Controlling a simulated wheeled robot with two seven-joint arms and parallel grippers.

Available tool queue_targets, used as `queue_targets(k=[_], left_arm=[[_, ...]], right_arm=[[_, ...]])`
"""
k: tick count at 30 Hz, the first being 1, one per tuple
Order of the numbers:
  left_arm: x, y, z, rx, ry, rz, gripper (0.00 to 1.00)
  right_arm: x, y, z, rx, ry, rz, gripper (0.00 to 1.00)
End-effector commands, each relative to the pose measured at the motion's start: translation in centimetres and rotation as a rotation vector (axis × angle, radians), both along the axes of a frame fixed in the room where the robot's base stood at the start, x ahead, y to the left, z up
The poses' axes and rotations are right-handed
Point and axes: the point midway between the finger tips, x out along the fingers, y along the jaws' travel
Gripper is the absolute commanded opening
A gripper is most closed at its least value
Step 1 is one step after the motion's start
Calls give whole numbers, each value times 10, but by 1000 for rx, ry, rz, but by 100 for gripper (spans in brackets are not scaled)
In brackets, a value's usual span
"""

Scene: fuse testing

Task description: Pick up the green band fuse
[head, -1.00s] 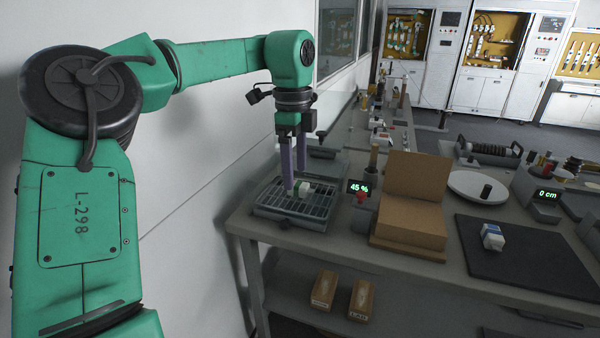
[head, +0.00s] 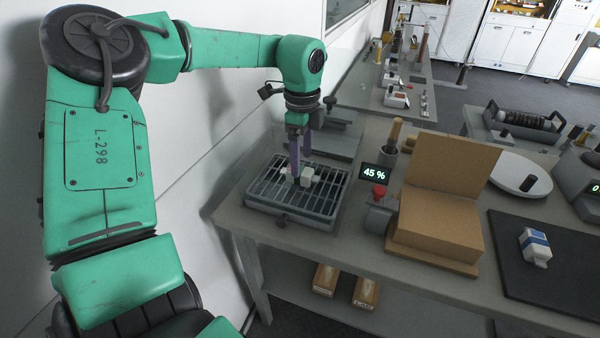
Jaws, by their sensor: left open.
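A small white fuse (head: 308,174) lies on the slatted metal grate (head: 262,200) at the left end of the workbench. Its band is hard to make out now; a greenish tint showed on it earlier. My left gripper (head: 299,172) points down over the grate with its purple fingers low at the fuse. The jaws are open and partly hide the fuse; I cannot tell if they touch it. Another white fuse with a blue band (head: 536,246) stands on the black mat (head: 570,280) at the right. My right gripper is not in view.
A white round plate (head: 510,170) is further right. The wall is close on the left.

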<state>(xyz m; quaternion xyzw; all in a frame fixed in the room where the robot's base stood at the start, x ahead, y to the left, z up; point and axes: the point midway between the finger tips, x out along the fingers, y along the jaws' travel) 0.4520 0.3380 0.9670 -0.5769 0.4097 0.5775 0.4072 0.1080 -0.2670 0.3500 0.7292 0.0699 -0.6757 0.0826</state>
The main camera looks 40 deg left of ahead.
Motion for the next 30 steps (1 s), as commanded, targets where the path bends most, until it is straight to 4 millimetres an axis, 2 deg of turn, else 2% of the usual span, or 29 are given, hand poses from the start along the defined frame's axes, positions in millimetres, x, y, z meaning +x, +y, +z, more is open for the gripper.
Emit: queue_targets(k=[3, 6, 13, 14, 15, 19, 20, 30], left_arm=[[-4, 2, -20, -4, 5, -1, 80], [-4, 2, -38, -1, 4, -1, 80], [-3, 2, -44, 0, 1, 0, 80], [-3, 2, -44, 0, 1, 0, 72], [-3, 2, -43, 0, 0, 0, 57], [-3, 3, -43, 0, 0, -1, 7], [-3, 3, -43, 0, 0, 0, 0], [-2, 3, -40, 1, -2, 0, 0]], right_arm=[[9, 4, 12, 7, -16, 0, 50], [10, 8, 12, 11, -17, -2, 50], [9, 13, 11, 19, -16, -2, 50], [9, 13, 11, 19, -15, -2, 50], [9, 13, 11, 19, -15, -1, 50], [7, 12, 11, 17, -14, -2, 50], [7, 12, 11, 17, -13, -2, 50], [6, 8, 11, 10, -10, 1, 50]])
